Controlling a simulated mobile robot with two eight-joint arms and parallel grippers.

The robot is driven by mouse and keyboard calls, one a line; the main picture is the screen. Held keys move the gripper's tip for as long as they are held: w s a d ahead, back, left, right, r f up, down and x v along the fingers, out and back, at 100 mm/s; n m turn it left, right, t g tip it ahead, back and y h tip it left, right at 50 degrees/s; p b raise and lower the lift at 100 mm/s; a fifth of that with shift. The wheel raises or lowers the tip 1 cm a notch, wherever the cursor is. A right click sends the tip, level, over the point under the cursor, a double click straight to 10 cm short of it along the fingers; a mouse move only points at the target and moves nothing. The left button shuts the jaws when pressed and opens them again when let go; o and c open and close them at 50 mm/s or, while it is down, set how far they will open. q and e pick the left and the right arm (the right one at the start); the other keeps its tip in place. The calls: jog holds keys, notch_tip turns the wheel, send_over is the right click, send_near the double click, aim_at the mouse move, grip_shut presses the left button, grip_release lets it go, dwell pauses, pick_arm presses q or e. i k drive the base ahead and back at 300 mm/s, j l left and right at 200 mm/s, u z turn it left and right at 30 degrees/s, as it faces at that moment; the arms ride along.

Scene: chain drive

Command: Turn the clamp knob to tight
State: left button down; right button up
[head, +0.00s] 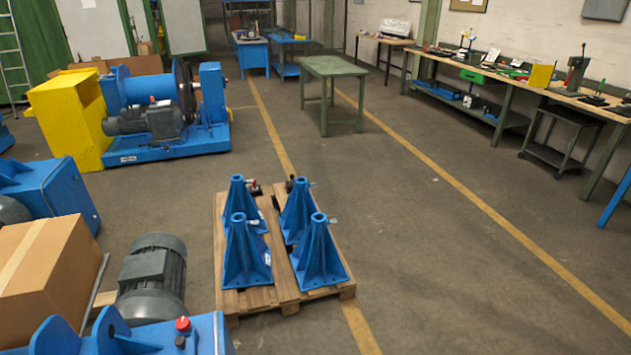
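A small red knob (183,323) stands on top of a blue machine frame (208,335) at the bottom left, close to the picture's lower edge. A small dark part (180,341) sits just below it. I cannot tell whether this red knob is the clamp knob, nor how tight it is. Another small red part (152,99) shows on the blue drum machine (170,150) farther back, too small to make out. Neither of my grippers is in view.
A wooden pallet (231,305) with several blue stands (245,255) is in the middle. A grey motor (152,275) and a cardboard box (45,270) crowd the lower left. A green table (340,68) and long workbench (500,78) are farther back. The floor right of the pallet is clear.

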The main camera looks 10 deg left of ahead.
aim_at(183, 325)
jog(key=u, duration=2.2)
jog(key=l+u, duration=0.75)
jog(key=l, duration=0.1)
